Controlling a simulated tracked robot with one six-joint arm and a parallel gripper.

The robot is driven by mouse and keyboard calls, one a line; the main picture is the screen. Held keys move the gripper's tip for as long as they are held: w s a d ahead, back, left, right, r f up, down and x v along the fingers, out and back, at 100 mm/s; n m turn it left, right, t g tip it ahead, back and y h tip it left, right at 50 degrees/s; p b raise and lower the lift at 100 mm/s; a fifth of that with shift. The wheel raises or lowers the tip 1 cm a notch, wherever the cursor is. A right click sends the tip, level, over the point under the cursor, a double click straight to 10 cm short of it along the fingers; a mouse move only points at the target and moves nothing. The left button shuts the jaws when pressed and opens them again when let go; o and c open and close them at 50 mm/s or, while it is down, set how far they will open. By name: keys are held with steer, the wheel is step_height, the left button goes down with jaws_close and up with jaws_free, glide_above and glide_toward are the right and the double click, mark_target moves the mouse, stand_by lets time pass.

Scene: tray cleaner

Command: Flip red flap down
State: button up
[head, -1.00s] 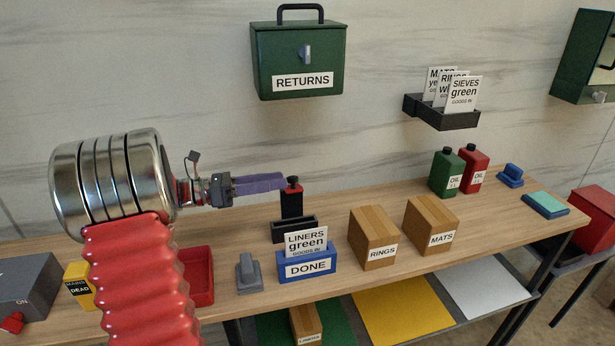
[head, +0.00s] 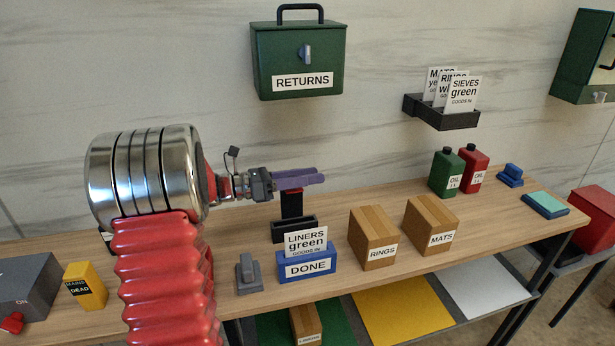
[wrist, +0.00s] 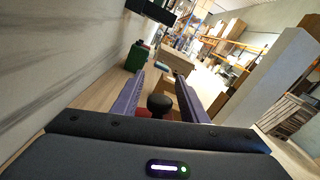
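The red flap (head: 291,190) stands upright on a black stand (head: 292,229) at the back of the bench; only a thin red strip shows under my fingers in the head view. Its black knob (wrist: 160,103) shows in the wrist view, with some red beside it. My gripper (head: 317,177) has purple fingers and reaches in level from the left at the flap's top. In the wrist view my gripper (wrist: 163,92) is open, one finger on each side of the knob, with gaps visible. The head view hides the knob behind the fingers.
A blue DONE holder (head: 307,266) with a card stands in front of the stand. A grey switch block (head: 248,275) is at its left. RINGS (head: 373,240) and MATS (head: 432,225) boxes and green (head: 446,172) and red (head: 474,171) oil cans stand to the right. The RETURNS box (head: 299,55) hangs above.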

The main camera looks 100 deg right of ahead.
steer(key=c, duration=1)
steer(key=shift+o, duration=0.2)
steer(key=shift+a+f+m, duration=0.3)
steer(key=shift+m, duration=0.6)
steer(key=shift+a+f+m, duration=0.25)
steer(key=shift+a+m, duration=0.05)
steer(key=shift+m, duration=0.6)
steer(key=o, duration=1)
steer(key=w, duration=1.3)
steer(key=shift+w+a, duration=0.4)
steer(key=shift+a, duration=0.05)
